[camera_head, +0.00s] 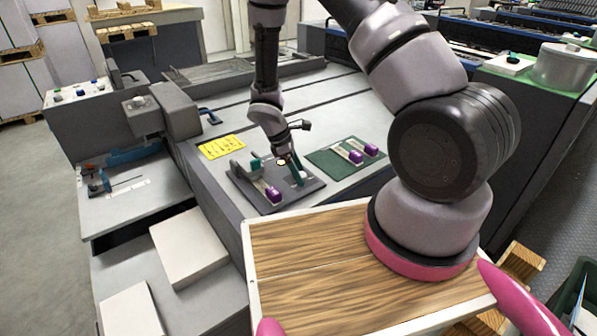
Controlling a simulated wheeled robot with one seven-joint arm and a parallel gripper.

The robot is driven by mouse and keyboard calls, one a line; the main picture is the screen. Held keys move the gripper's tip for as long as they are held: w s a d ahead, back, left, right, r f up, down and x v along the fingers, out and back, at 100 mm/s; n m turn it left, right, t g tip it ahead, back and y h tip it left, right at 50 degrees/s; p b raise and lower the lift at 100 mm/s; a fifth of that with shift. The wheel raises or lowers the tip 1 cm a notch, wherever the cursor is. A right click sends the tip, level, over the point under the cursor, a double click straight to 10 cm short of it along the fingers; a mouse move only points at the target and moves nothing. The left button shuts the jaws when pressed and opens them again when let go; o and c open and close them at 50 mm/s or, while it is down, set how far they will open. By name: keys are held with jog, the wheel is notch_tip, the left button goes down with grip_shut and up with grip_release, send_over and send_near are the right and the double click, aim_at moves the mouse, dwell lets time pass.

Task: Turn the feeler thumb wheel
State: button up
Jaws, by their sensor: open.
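My gripper (280,165) is open and points down over a dark grey plate (254,205) on the machine's light top. Small parts stand on this plate under and around the gripper. Among them are a light bar with a purple block (273,195) at its near end and a small whitish piece (301,177) on the right. A small yellow spot shows close to the fingertips. The feeler thumb wheel is too small or too hidden by the gripper to make out. I cannot tell whether the fingers touch anything.
A green mat (322,158) with two purple-ended parts (356,156) lies right of the plate. A yellow sheet (221,147) lies to the left. A grey machine block (176,110) stands further left. The light top (335,100) behind is mostly clear.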

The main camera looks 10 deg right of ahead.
jog(key=shift+c, duration=0.2)
grip_shut()
jog(key=m, duration=0.2)
jog(key=m+g, duration=0.1)
jog(key=m, duration=0.1)
jog(key=shift+w+g+y, duration=0.1)
jog(key=shift+g+y, duration=0.2)
jog(key=shift+o, duration=0.2)
grip_release()
jog(key=v, duration=1)
jog(key=shift+r, duration=0.35)
jog(key=shift+w, duration=0.1)
